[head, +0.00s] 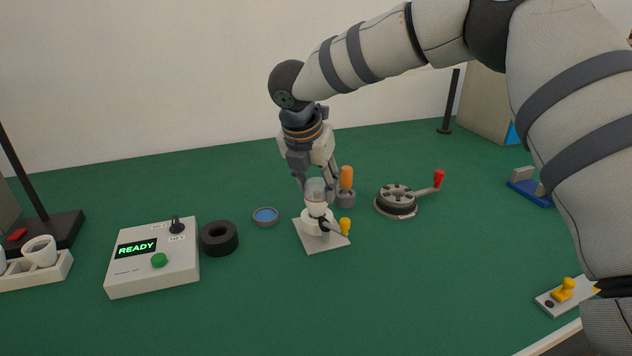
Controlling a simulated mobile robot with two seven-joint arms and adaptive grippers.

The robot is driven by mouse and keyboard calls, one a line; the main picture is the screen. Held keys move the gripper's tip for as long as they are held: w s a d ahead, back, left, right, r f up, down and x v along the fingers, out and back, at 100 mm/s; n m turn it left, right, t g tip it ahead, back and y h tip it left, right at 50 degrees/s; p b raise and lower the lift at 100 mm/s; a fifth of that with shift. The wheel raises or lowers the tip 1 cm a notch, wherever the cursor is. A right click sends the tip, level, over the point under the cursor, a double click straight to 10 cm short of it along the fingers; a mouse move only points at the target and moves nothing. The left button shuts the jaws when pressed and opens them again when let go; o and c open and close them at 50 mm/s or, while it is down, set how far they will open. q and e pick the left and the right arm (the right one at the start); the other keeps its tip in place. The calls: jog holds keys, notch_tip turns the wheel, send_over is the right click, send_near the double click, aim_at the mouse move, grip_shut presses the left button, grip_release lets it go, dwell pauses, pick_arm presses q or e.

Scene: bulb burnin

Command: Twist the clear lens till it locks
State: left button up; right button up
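The clear lens (316,187) is a small see-through cap on top of a white, round-bodied fixture (316,222). The fixture stands upright on a pale square plate (331,244) and has a dark side lever with a yellow knob (345,227). My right gripper (317,191) points down from above, with one finger on each side of the lens. I cannot tell whether the fingers touch the lens or stand just clear of it. The lens's seat and any locking marks are too small to make out. My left gripper is out of view.
An orange-handled tool (346,178) in a grey holder stands close behind the fixture. A reel with a red-handled crank (396,201) is to the right. A blue dish (265,216), black ring (219,239) and control box reading READY (152,272) are to the left. The front middle is clear.

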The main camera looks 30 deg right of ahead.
jog(key=shift+c, duration=0.6)
jog(key=m+g, duration=0.1)
jog(key=m, duration=0.2)
jog(key=shift+h, duration=0.3)
jog(key=shift+w+f+m+g, duration=0.15)
jog(key=shift+m+g, duration=0.25)
jog(key=shift+m, duration=0.5)
jog(key=o, duration=1.2)
jog(key=shift+r, duration=0.2)
